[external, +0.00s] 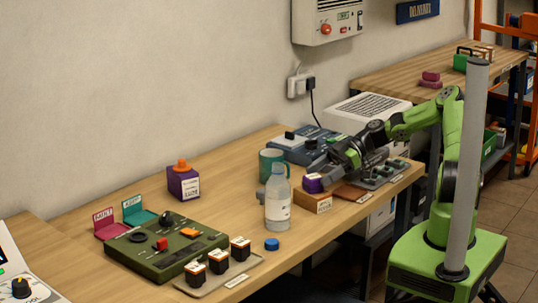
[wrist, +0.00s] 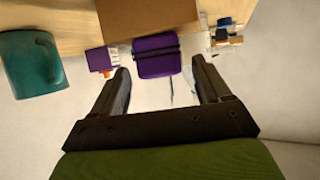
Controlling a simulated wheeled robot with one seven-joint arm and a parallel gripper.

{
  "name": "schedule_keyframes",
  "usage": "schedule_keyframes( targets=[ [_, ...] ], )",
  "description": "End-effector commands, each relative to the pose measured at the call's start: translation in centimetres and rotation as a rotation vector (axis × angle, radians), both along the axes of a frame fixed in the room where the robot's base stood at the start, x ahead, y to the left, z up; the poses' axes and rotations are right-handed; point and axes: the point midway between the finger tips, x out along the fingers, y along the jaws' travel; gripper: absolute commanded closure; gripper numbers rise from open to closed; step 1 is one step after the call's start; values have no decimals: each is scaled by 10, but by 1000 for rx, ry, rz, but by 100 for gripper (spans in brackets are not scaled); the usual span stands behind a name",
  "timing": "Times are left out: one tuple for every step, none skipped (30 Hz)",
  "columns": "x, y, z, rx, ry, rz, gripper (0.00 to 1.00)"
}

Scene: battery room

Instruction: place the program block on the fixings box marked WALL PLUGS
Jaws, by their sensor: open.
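A small purple block (external: 313,183) with dark bands, which I take to be the program block, is at the top of a brown cardboard box (external: 318,205). The box has a white label too small to read. In the wrist view the purple block (wrist: 157,62) lies between and just ahead of my open fingertips, with a gap on each side. The box (wrist: 150,20) is beyond it, at the top of the picture. My gripper (external: 327,173) is at the block in the external view, partly hiding it; the exact contact between block and box is unclear.
A clear bottle (external: 278,200) stands close left of the box, with a teal mug (external: 271,163) behind. A purple carton with an orange top (external: 183,182) and a green control panel (external: 165,245) are further left. Dark devices (external: 375,175) crowd the right.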

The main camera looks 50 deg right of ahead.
Motion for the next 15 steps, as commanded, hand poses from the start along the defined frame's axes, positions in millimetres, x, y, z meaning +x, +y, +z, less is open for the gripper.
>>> schedule_keyframes(
  targets=[
    [0, 0, 1, 0, 0, 0, 24],
    [0, 0, 2, 0, 0, 0, 24],
    [0, 0, 6, 0, 0, 0, 24],
    [-1, -5, 7, -1, -1, -3, 24],
    [-4, -10, 9, -2, 0, -3, 24],
    [-7, -18, 13, -3, 1, -6, 24],
    [-10, -24, 17, -3, 0, -6, 24],
    [-13, -31, 21, -3, 0, -7, 24],
    [-18, -41, 26, -4, -1, -7, 24],
    [-21, -48, 30, -4, -1, -7, 24],
    [-24, -55, 34, -4, -1, -6, 24],
    [-29, -63, 38, -3, -1, -6, 24],
    [-31, -70, 41, -2, 0, -6, 24],
    [-34, -75, 44, -1, -1, -5, 24],
    [-37, -81, 48, -3, -1, -4, 24]
  ],
)
